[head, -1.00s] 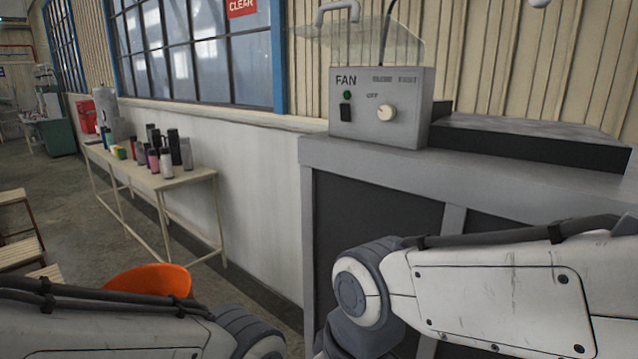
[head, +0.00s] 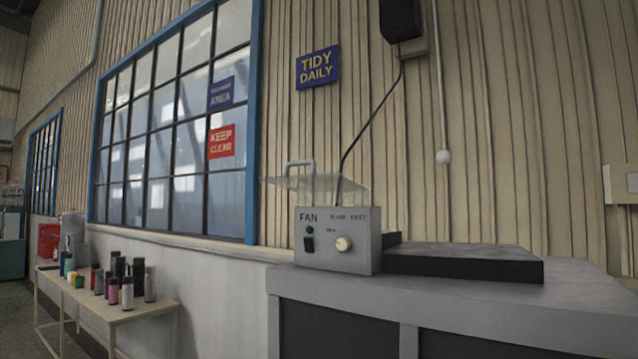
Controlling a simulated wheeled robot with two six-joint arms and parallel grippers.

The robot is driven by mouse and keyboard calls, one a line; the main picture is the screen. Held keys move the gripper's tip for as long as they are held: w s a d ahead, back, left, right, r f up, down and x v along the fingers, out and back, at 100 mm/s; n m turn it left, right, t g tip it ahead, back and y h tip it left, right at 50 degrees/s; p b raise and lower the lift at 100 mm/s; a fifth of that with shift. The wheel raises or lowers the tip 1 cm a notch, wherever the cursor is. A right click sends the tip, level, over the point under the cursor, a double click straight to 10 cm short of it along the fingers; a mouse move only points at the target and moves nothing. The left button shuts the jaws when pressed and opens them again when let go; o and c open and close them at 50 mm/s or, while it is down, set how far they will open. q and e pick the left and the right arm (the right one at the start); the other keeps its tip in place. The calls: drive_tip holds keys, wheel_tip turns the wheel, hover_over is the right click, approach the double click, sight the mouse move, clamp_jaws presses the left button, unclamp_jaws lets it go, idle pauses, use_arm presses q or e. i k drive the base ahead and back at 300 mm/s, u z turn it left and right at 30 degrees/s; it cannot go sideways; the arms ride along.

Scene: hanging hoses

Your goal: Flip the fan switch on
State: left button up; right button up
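The fan control box (head: 330,263) is a grey box labelled FAN, standing on the left part of the grey workbench top. Its black rocker switch (head: 308,244) is on the left of the front face, below a small green light (head: 310,230). A pale round knob (head: 343,244) is to the right of the switch. A clear cover (head: 322,188) with a grey handle (head: 300,163) stands raised above the box, so the front face is uncovered. The switch position is too small to tell. Neither of my grippers is in view.
The workbench (head: 430,310) carries a dark flat slab (head: 462,262) right of the box. A cord with a white ball (head: 443,157) hangs from above. A side table (head: 120,308) with several bottles stands at left. A black cable runs up the wall behind the box.

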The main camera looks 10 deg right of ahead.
sight(308, 241)
drive_tip(key=z, duration=1)
drive_tip(key=i, duration=0.65)
drive_tip(key=u, duration=0.65)
drive_tip(key=i, duration=0.55)
drive_tip(key=u, duration=0.5)
